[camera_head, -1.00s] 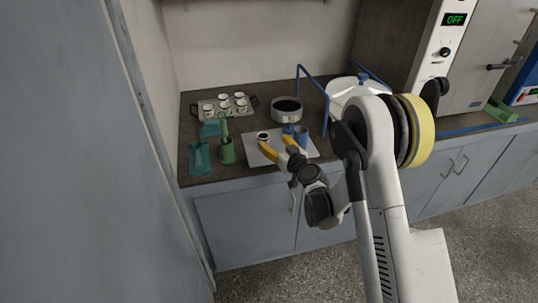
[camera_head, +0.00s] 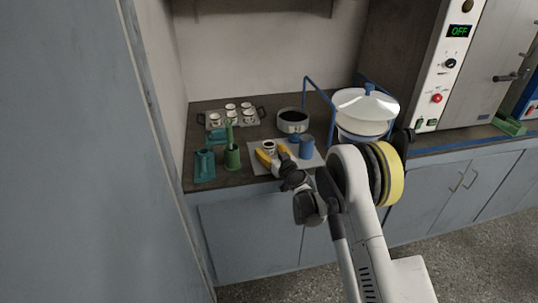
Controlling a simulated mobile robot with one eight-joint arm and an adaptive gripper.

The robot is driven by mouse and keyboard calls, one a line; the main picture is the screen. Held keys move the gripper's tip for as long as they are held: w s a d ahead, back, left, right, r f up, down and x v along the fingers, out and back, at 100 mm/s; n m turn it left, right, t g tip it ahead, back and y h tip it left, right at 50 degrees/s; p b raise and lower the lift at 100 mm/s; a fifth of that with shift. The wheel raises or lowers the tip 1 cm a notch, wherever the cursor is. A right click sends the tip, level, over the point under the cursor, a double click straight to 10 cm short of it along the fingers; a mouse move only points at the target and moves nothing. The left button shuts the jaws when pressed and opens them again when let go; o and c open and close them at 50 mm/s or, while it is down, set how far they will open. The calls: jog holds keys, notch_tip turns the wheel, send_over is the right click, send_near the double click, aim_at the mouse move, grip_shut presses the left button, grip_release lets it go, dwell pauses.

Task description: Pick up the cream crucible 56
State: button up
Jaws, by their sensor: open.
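Several small cream crucibles with dark marks stand in a tray (camera_head: 262,111) at the back left of the counter; the marks are too small to read. One more cream crucible (camera_head: 269,147) stands on a light grey plate (camera_head: 315,159) near the front edge. I cannot tell which one is 56. My gripper (camera_head: 274,154), with yellow fingers, is open over the plate. Its fingers reach toward the crucible there, one on the left and one on the right in the picture. I cannot tell whether they touch it. The crucible's lower part is partly hidden.
A green holder (camera_head: 232,157) and a teal scoop (camera_head: 205,166) are at left. A white lidded vessel (camera_head: 365,106) and blue frame stand at right.

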jog(key=shift+w+a, duration=0.1)
jog(key=shift+w, duration=0.05)
jog(key=c, duration=1.4)
